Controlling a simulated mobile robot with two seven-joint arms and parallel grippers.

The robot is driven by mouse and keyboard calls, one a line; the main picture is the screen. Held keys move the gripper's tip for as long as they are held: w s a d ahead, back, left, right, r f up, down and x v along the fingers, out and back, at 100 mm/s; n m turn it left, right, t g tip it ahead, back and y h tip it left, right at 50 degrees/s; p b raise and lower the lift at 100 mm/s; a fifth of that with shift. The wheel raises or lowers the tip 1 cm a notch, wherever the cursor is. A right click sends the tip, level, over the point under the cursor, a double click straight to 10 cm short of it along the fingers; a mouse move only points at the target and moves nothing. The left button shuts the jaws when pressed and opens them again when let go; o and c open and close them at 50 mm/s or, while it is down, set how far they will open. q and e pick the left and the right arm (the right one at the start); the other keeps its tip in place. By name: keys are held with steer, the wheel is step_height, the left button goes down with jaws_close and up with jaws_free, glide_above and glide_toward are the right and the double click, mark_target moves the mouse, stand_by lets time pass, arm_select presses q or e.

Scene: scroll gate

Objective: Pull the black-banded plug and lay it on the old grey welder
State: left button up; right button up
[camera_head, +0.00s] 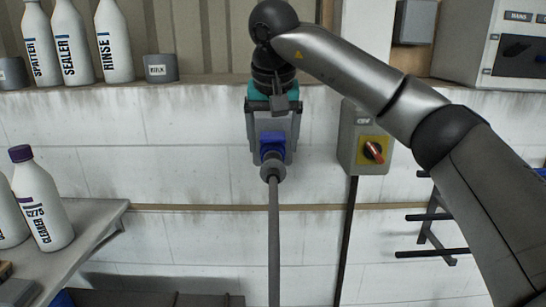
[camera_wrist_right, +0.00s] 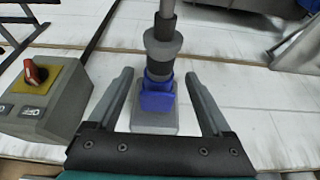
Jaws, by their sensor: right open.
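The plug (camera_head: 272,170) is grey and sits in a blue socket (camera_head: 272,145) on a grey wall box. Its thick grey cable hangs straight down. In the right wrist view the plug (camera_wrist_right: 163,45) shows a dark band beside the blue socket (camera_wrist_right: 157,97). My right gripper (camera_head: 272,155) is in front of the wall box. In the right wrist view its two fingers (camera_wrist_right: 160,78) are spread on either side of the socket, with gaps to both sides. I cannot make out the old grey welder for certain. My left gripper is out of view.
A grey switch box (camera_head: 362,140) with a red knob is right of the socket. Bottles (camera_head: 75,45) stand on the upper ledge. Another bottle (camera_head: 40,205) stands on the left bench (camera_head: 85,225). Black wall pegs (camera_head: 432,252) stick out at the right.

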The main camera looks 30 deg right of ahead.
mark_target(273, 157)
steer(key=shift+p+x, duration=0.3)
steer(key=shift+x, duration=2.3)
steer(key=shift+c, duration=0.4)
jaws_close()
steer(key=c, duration=0.5)
jaws_free()
jaws_close()
steer(key=shift+r, duration=0.1)
steer(key=shift+s+a, duration=0.15)
steer(key=shift+s+a, duration=0.1)
steer(key=shift+s, duration=0.15)
